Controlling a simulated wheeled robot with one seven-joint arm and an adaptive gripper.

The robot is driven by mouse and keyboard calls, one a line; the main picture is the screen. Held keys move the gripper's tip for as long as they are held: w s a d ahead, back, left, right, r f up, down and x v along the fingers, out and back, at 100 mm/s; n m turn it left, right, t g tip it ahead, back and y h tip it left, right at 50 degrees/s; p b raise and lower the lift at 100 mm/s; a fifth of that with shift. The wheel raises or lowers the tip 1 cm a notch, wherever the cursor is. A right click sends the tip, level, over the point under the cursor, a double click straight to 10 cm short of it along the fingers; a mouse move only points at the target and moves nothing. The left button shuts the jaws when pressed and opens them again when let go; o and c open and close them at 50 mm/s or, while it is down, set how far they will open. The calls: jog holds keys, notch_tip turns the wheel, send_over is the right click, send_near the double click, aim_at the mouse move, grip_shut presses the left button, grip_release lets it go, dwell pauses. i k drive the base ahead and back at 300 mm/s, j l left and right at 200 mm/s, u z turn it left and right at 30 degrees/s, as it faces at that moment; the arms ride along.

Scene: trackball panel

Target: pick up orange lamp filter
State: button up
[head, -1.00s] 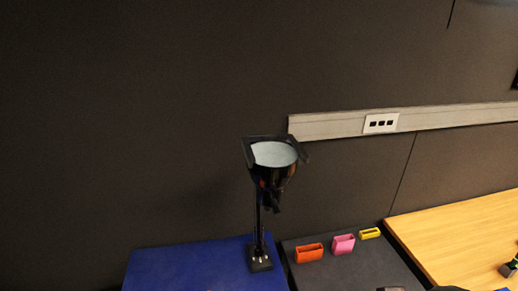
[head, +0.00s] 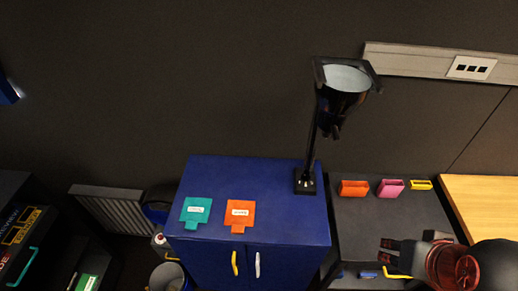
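The orange lamp filter (head: 239,214) is a flat square with a small tab and a white label. It lies on top of the blue cabinet (head: 290,230), in the head view. A teal filter (head: 196,211) of the same shape lies to its left. The black lamp (head: 345,95) stands at the cabinet's back right corner. My gripper (head: 392,258) is at the lower right, over the dark table and well to the right of the filter. Its fingers are dark and small here, so I cannot tell whether they are open.
Orange (head: 354,188), pink (head: 390,188) and yellow (head: 421,184) holders stand on the dark table (head: 400,220) right of the cabinet. A wooden table (head: 490,200) is further right. A bin (head: 168,277) and a ribbed grey panel (head: 108,210) are left of the cabinet.

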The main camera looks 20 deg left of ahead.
aim_at(240, 215)
jog(key=u, duration=1.6)
